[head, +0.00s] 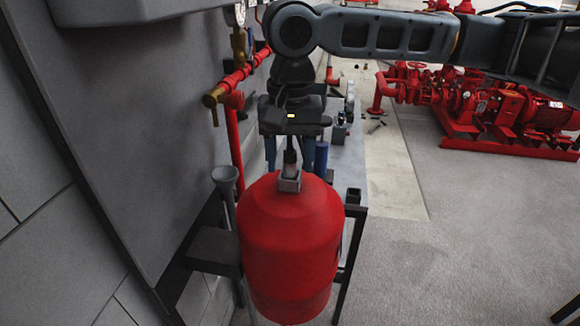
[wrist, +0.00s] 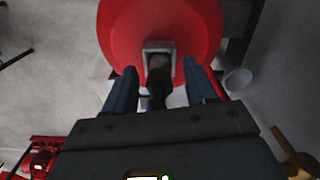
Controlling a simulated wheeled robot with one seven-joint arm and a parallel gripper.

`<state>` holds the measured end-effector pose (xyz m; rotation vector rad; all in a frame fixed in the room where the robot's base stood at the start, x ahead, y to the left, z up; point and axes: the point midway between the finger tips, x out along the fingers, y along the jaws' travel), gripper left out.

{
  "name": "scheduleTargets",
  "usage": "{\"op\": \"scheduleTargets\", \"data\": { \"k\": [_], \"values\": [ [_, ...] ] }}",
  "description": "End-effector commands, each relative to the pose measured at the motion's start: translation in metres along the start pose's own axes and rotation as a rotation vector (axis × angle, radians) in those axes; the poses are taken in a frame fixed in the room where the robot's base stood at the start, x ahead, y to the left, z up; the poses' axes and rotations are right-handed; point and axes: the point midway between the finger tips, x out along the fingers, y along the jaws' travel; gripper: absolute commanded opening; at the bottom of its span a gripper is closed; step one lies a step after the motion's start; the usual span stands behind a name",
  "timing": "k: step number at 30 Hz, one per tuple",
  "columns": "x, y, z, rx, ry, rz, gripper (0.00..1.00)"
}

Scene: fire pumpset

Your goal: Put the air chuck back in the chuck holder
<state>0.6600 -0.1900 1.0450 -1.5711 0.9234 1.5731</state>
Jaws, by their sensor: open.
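The chuck holder (head: 289,183) is a small grey square socket on top of a red tank (head: 291,240). It also shows in the wrist view (wrist: 149,47). The air chuck (head: 290,157) is a dark, narrow piece standing about upright, its lower end at the holder's mouth and seemingly inside it. In the wrist view the chuck (wrist: 158,82) lies between my fingers. My gripper (head: 289,164) points down over the holder, its two blue-grey fingers open on either side of the chuck, with gaps visible. The chuck's upper end is hidden under my gripper body.
A grey funnel (head: 226,178) stands left of the tank. A red pipe with a brass valve (head: 214,98) runs along the wall at left. A bench with a blue cylinder (head: 321,158) lies behind the tank.

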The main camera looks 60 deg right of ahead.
Motion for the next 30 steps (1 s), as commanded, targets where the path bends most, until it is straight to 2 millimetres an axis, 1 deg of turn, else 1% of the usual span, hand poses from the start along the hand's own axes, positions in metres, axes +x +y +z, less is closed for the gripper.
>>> {"op": "scheduleTargets", "data": {
  "k": [3,4,21,30],
  "values": [
    [-0.0002,0.0,-0.0001,0.0,0.0,0.0,0.56],
    [-0.0002,-0.0001,-0.0001,0.0,0.0,0.0,0.54],
    [-0.0005,-0.0002,0.0,0.0,0.0,-0.001,0.0],
    [-0.0009,-0.0002,-0.0001,0.0,0.0,-0.001,0.0]
  ]
}}
